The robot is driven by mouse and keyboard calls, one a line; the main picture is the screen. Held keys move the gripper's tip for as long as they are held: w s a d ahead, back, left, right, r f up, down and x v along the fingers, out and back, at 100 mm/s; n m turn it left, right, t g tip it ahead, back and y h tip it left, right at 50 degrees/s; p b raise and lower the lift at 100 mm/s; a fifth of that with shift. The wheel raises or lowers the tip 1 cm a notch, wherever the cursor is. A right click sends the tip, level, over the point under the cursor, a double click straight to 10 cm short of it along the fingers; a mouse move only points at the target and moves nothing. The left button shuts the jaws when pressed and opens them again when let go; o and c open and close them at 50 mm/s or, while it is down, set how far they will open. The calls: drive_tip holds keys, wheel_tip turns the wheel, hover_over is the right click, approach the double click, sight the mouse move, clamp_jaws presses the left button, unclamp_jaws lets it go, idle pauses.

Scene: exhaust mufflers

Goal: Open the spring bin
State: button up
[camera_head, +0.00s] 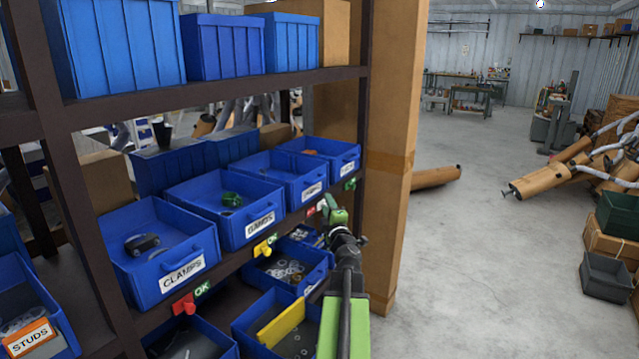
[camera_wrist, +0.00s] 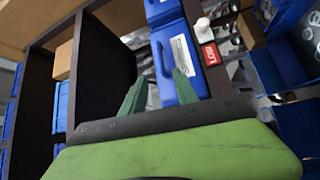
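Several open blue bins stand in a row on the shelf in the head view. The front two read CLAMPS (camera_head: 182,277) and BANDS (camera_head: 260,224). The labels of the third bin (camera_head: 285,172) and fourth bin (camera_head: 335,150) are too small to read, so I cannot tell which is the spring bin. My green gripper (camera_head: 338,214) is by the shelf edge, near a red tag and white knob below the third bin. In the wrist view my gripper (camera_wrist: 160,76) has its fingers apart, towards a blue bin front (camera_wrist: 184,58) with a handle and blurred label. Contact is unclear.
A red tag (camera_wrist: 211,53) and white knob (camera_wrist: 197,29) sit beside that bin front. Lower bins (camera_head: 293,268) hold small parts. A tall cardboard-coloured column (camera_head: 392,150) stands right of the shelf. Open concrete floor (camera_head: 470,260) lies further right, with mufflers and crates beyond.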

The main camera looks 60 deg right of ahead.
drive_tip(key=p+x, duration=0.1)
drive_tip(key=x, duration=1.3)
drive_tip(key=shift+d+p, duration=0.4)
drive_tip(key=shift+d, duration=0.05)
drive_tip(key=shift+w+r, duration=0.1)
drive_tip(key=shift+w, duration=0.05)
clamp_jaws()
